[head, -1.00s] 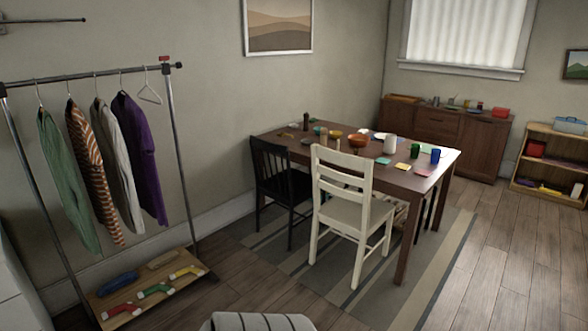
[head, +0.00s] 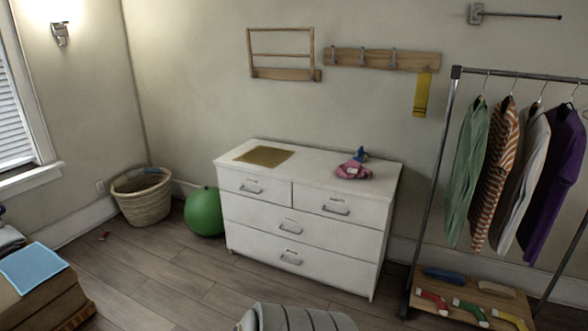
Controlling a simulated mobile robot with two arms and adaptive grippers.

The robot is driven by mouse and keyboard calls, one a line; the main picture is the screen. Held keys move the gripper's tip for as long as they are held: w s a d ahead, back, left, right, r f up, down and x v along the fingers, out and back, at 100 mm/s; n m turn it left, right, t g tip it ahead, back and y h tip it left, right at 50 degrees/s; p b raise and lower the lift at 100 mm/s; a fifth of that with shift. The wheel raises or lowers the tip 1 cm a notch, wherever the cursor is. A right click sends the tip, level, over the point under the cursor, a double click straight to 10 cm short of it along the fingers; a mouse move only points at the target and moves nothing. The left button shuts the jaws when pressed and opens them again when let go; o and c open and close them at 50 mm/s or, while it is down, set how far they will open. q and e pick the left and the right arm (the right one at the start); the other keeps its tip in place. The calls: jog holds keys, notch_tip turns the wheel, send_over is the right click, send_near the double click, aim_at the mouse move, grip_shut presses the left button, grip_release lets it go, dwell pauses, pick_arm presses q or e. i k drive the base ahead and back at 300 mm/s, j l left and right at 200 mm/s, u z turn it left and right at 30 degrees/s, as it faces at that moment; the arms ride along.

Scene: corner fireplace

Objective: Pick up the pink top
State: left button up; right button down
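A small crumpled pink item (head: 352,170), which looks like the pink top, lies on the right part of the white dresser's top (head: 325,168). A small blue object (head: 361,154) stands just behind it, and I cannot tell whether they touch. The pink item's exact shape is too small to make out. Neither of my grippers is in view.
A flat tan mat (head: 264,156) lies on the dresser's left part. A green ball (head: 204,211) and a wicker basket (head: 142,197) stand left of the dresser. A clothes rack (head: 452,120) stands to its right. A grey striped rounded thing (head: 295,318) is at the bottom edge.

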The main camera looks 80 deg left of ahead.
aim_at(352, 168)
jog(key=u, duration=2.4)
jog(key=i+j, duration=0.2)
jog(key=i, duration=0.2)
jog(key=i+j, duration=0.15)
jog(key=i, duration=0.2)
jog(key=i+j+z, duration=0.1)
jog(key=i, duration=0.3)
jog(key=j, duration=0.1)
